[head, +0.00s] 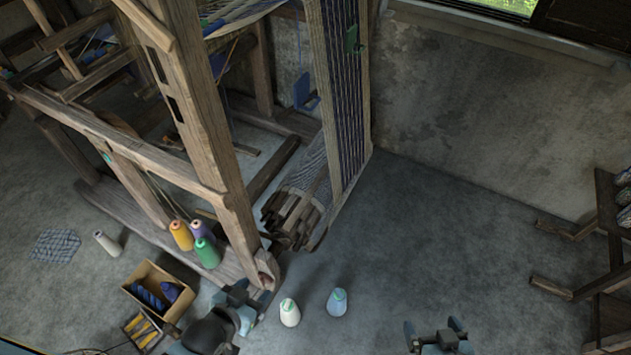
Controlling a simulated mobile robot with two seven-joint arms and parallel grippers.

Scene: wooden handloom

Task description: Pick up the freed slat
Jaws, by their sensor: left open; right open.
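A bundle of wooden slats (289,222) sticks out at the lower end of the striped cloth roll (307,172), beside the loom's upright frame. I cannot tell which slat is freed, and none lies clearly apart on the floor. My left gripper (243,301) is open at the bottom centre, near the foot of the loom post and left of the white cone. My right gripper (434,329) is open and empty at the bottom edge, over bare floor, well to the right of the slat bundle.
The wooden loom (205,125) fills the left. A white cone (290,313) and pale blue cone (337,302) stand between my grippers. Coloured cones (206,251) and a cardboard box (143,276) are left. A wooden rack (610,255) stands right; the middle-right floor is clear.

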